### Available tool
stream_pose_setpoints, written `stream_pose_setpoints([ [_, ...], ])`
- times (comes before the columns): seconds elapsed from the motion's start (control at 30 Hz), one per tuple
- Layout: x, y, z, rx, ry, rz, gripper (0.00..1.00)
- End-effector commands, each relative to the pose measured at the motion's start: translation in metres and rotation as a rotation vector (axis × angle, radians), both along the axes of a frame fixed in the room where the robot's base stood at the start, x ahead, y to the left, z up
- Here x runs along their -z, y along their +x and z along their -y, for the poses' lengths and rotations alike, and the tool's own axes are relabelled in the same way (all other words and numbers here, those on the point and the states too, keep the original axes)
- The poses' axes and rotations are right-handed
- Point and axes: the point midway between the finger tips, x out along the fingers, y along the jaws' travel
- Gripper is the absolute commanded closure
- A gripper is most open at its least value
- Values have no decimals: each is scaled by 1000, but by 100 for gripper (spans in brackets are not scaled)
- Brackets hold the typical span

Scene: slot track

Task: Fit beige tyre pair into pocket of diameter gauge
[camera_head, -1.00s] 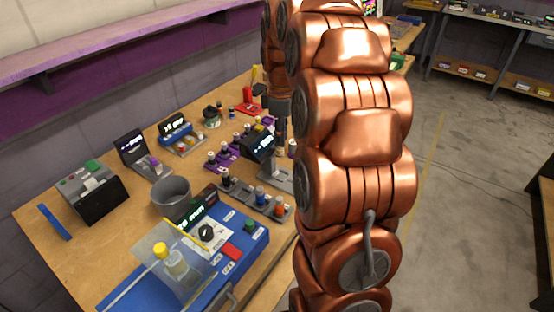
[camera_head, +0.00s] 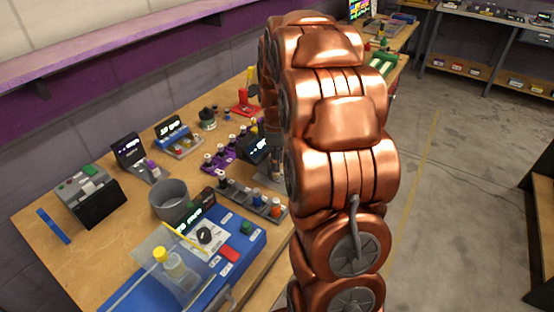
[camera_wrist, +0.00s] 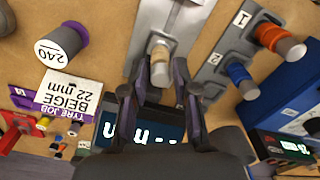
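The beige tyre pair (camera_wrist: 160,66) is a small beige spool near the top middle of the wrist view. My gripper (camera_wrist: 161,68) has its dark fingers close on both sides of it, and they appear to grip it. The diameter gauge has a grey metal base (camera_wrist: 178,22) behind the tyre pair and a dark display (camera_wrist: 142,128) below, reading dashes and "mm" upside down. I cannot tell whether the tyre pair touches the pocket. In the head view my copper arm hides much of the gauge, though its dark display (camera_head: 255,150) shows.
A grey numbered rack holds orange (camera_wrist: 268,36) and blue (camera_wrist: 238,72) spools just right of the gauge. A grey cup (camera_head: 170,200) and blue console (camera_head: 240,250) stand nearer.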

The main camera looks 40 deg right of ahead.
Motion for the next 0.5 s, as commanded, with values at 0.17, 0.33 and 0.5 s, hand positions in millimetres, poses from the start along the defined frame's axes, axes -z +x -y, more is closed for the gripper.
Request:
stream_pose_setpoints([
  [0.17,0,0,0,0,0,0,52],
  [0.33,0,0,0,0,0,0,52],
  [0.5,-3,0,0,0,-1,1,52],
])
